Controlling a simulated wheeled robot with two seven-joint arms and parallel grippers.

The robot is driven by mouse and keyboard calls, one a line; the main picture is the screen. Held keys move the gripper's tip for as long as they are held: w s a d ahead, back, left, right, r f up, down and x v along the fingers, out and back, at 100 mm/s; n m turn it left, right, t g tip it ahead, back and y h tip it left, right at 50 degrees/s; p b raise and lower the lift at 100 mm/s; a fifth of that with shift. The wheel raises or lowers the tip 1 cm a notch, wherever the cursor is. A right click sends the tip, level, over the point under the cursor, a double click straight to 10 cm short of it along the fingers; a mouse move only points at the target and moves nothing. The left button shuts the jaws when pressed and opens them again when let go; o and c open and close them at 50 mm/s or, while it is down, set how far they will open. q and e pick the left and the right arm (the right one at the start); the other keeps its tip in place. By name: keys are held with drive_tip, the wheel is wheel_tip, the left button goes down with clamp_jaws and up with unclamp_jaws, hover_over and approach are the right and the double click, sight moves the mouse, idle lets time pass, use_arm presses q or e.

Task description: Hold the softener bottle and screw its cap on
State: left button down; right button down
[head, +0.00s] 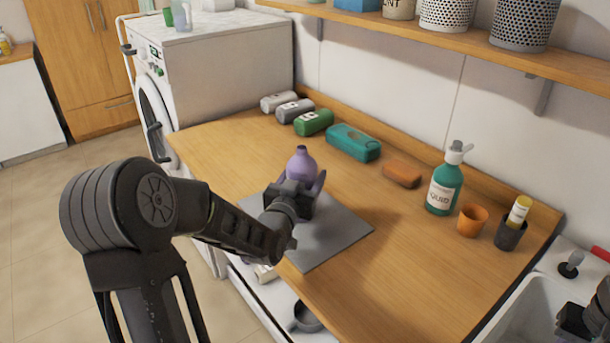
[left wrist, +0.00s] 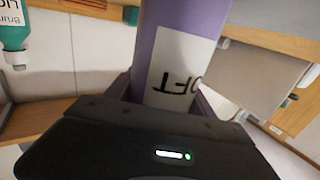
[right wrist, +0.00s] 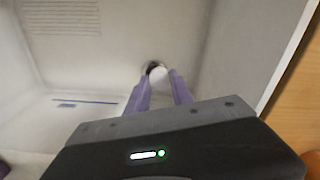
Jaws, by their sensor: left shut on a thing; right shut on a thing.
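The purple softener bottle (head: 301,163) is upright over the grey mat, its narrow neck bare at the top. My left gripper (head: 297,190) is shut around its body. The bottle's white label, with letters "FT" showing, is close up in the left wrist view (left wrist: 172,70). Whether its base touches the mat is hidden by my arm. My right gripper (right wrist: 160,90) is above the sink, with a small pale round thing, seemingly the cap (right wrist: 163,76), between its fingertips. In the head view, my right gripper is only partly seen at the lower right edge.
The grey mat (head: 335,238) lies on the wooden counter (head: 400,240). A green liquid bottle (head: 441,190), orange cup (head: 472,220) and dark holder (head: 510,232) stand between the mat and the sink (head: 530,300). Several packages line the back. A shelf (head: 420,38) hangs above.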

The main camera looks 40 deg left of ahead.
use_arm(q)
drive_tip(key=shift+f+b, duration=0.2)
drive_tip(key=shift+b, duration=0.15)
use_arm(e)
drive_tip(key=shift+f, duration=0.3)
use_arm(q)
drive_tip(key=shift+c, duration=1.6)
unclamp_jaws()
drive_tip(key=shift+r, duration=0.1)
use_arm(e)
drive_tip(key=shift+r, duration=0.15)
drive_tip(key=shift+r, duration=0.1)
drive_tip(key=shift+r+p, duration=0.25)
drive_tip(key=shift+p, duration=0.25)
drive_tip(key=shift+f+b, duration=0.65)
use_arm(q)
drive_tip(key=b+v, duration=1.1)
use_arm(e)
wheel_tip(320, 180, down, 11)
drive_tip(key=shift+f, duration=0.15)
drive_tip(key=shift+f+b, duration=0.55)
drive_tip(key=shift+b, duration=0.15)
use_arm(q)
drive_tip(key=shift+s+d+r, duration=0.1)
drive_tip(key=shift+s+d, duration=0.05)
drive_tip(key=shift+s, duration=0.35)
